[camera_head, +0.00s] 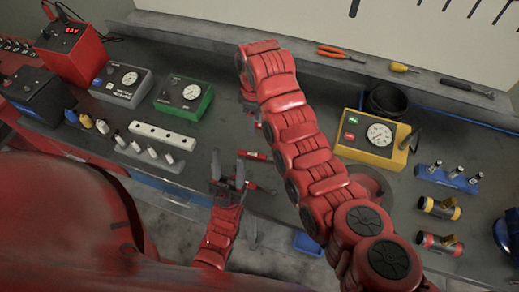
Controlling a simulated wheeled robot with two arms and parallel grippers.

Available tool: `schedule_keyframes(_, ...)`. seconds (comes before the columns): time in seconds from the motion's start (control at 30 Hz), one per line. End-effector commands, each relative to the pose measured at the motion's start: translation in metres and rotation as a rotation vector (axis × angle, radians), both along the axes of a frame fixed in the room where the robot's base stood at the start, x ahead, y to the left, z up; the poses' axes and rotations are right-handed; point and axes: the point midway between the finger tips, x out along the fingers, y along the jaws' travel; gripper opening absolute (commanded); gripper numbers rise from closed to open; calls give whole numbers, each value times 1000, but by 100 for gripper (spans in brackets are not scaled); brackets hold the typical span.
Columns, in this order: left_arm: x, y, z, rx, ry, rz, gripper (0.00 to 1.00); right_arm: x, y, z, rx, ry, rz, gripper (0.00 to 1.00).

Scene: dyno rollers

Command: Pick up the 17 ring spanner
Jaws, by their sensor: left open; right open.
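My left gripper (230,178) is open over the front part of the bench, its fingers pointing up the picture. Just to its right lie small dark tools with red parts, one at the fingertips (255,156) and one a little nearer (262,188). They could be spanners, but they are too small to read a 17 or a ring end. I cannot tell whether the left fingers touch them. My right gripper (256,118) hangs beyond them at the end of the bent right arm, small and partly hidden. It is open, and I see nothing held in it.
A green gauge box (185,98), a grey gauge box (122,84) and a white block with holes (162,136) stand on the left. A yellow gauge box (372,138) and a blue stand (446,178) are on the right. Pliers (340,53) lie on the back ledge.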

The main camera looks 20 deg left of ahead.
Motion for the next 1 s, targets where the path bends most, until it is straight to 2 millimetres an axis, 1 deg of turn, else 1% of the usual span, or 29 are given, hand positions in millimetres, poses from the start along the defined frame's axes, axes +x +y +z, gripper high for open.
schedule_keyframes(0.07,0,0,-4,0,0,0,50,-6,-1,0,-18,17,16,62)
schedule_keyframes(0.17,0,0,-13,0,0,0,50,-9,-1,-13,-24,26,20,62)
schedule_keyframes(0.23,0,0,-21,0,0,0,50,-8,-1,-26,-24,24,20,62)
schedule_keyframes(0.3,0,0,-40,0,0,0,50,-8,-1,-47,-23,22,19,62)
schedule_keyframes(0.4,0,0,-59,0,1,0,50,-7,-1,-67,-21,20,17,62)
schedule_keyframes(0.5,0,0,-77,0,0,0,50,-6,-1,-85,-20,19,16,62)
schedule_keyframes(0.63,0,0,-96,0,0,0,50,-6,-1,-104,-20,19,16,62)
schedule_keyframes(0.67,0,0,-85,0,1,0,50,-7,-1,-101,-21,21,16,62)
schedule_keyframes(0.7,0,0,-82,0,0,0,50,-7,-1,-105,-21,22,17,62)
schedule_keyframes(0.87,0,0,-79,0,0,0,50,-7,-1,-116,-20,20,16,62)
schedule_keyframes(0.97,0,0,-71,0,0,0,50,-7,-1,-120,-19,19,16,62)
schedule_keyframes(1.0,0,0,-65,0,0,0,50,-8,-1,-124,-21,22,16,62)
